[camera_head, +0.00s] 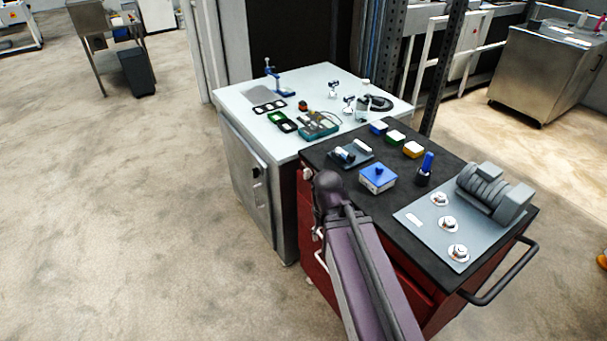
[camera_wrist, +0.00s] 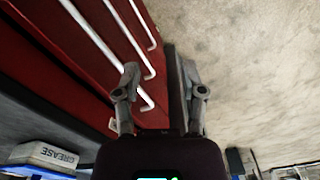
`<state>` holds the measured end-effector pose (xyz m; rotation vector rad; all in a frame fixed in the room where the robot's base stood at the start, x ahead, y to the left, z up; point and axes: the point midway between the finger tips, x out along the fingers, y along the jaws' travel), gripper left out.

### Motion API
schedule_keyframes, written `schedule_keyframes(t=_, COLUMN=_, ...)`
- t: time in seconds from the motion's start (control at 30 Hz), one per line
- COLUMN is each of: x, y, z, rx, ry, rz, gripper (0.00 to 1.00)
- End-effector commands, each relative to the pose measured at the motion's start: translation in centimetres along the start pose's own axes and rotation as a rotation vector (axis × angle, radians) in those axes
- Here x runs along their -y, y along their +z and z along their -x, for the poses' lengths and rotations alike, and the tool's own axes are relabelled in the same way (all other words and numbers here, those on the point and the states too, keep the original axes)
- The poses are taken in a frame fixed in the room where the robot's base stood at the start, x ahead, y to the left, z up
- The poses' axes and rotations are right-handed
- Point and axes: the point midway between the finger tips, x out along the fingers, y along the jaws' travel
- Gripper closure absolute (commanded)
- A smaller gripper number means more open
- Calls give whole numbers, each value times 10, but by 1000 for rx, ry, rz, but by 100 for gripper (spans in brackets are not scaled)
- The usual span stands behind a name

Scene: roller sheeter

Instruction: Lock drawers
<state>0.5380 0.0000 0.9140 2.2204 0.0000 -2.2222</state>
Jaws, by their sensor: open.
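The red drawer cart (camera_head: 312,215) stands at the centre right of the head view, partly hidden behind my arm. In the wrist view its red drawer fronts (camera_wrist: 75,50) fill the upper left, with several drawers and three long silver handles (camera_wrist: 122,52). My gripper (camera_wrist: 160,70) is open and empty. Its left finger is in front of the drawer fronts near the handle ends. Its right finger is over the floor beyond the cart's dark edge (camera_wrist: 173,85). I cannot make out a lock clearly in either view.
The black cart top (camera_head: 345,145) holds a blue-lidded box (camera_head: 378,178), a dark blue bottle (camera_head: 425,168) and a grey plate with dials (camera_head: 470,220). A white-topped cabinet (camera_head: 240,115) stands against the cart's far left side. Floor to the left is clear.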

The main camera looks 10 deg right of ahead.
Motion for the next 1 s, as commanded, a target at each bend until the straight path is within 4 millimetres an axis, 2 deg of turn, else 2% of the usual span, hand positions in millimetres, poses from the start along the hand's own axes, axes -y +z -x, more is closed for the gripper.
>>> schedule_keyframes(t=0.23, x=0, y=-2, z=-2, rx=0, ry=10, rz=-7, gripper=47)
schedule_keyframes(t=0.37, x=-2, y=-10, z=-10, rx=0, ry=50, rz=-34, gripper=47)
schedule_keyframes(t=0.47, x=-13, y=-20, z=-20, rx=-4, ry=109, rz=-81, gripper=47)
schedule_keyframes(t=0.77, x=-18, y=-74, z=-54, rx=-101, ry=409, rz=-302, gripper=47)
schedule_keyframes(t=1.0, x=-8, y=-126, z=-67, rx=-303, ry=658, rz=-500, gripper=47)
